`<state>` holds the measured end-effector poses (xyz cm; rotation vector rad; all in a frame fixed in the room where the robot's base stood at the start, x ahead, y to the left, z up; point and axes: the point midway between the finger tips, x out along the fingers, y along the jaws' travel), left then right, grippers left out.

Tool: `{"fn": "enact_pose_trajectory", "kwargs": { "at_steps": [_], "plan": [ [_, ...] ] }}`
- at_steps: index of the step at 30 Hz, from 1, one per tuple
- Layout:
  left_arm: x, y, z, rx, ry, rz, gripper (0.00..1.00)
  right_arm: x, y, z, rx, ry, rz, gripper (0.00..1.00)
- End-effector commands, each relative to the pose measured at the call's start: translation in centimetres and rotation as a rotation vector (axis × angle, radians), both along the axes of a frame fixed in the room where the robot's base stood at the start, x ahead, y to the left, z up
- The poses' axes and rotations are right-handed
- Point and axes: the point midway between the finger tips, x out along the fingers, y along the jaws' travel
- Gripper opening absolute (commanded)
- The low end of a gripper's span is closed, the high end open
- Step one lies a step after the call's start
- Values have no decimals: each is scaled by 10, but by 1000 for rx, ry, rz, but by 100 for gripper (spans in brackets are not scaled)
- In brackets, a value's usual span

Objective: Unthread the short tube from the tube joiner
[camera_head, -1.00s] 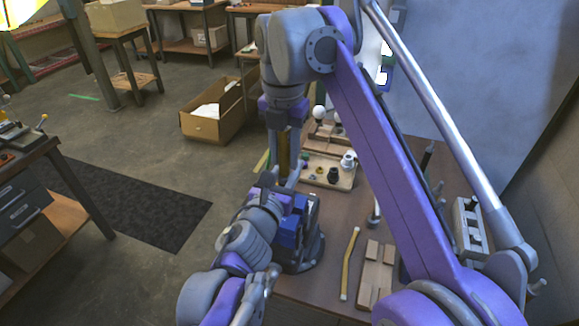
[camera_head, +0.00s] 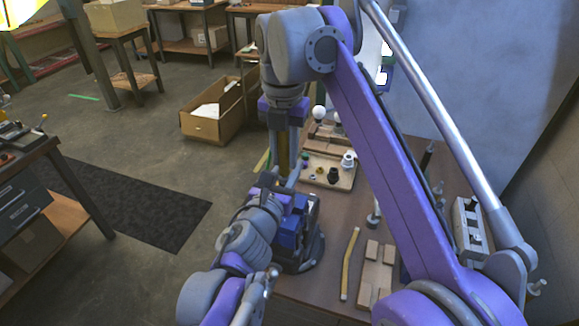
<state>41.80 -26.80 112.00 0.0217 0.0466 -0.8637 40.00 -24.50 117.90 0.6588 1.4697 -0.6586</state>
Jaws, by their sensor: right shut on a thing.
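My right arm comes over from the right, and its gripper (camera_head: 283,150) points straight down above the blue vise (camera_head: 293,236). It is shut on an upright brass-coloured piece, which looks like the short tube (camera_head: 282,152). The lower end of this piece is hidden behind my left wrist and the vise. I cannot make out the tube joiner. My left arm comes in from the bottom left, and its gripper (camera_head: 275,190) is close beside the vise, below the right one. Its fingers are mostly hidden, so I cannot tell whether they are open.
A wooden tray (camera_head: 341,180) with small lamp parts stands behind the vise. A grey fixture (camera_head: 469,228) stands at the right edge. An open cardboard box (camera_head: 213,120) is on the floor.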

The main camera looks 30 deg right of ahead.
Motion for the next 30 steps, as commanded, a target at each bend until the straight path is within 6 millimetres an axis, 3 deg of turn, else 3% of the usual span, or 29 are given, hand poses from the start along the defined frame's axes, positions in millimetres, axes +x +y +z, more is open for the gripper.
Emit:
{"fn": "enact_pose_trajectory", "kwargs": {
  "at_steps": [30],
  "plan": [
    [0,0,0,0,0,0,0,0,0,16,0,0,0,0]
  ]
}}
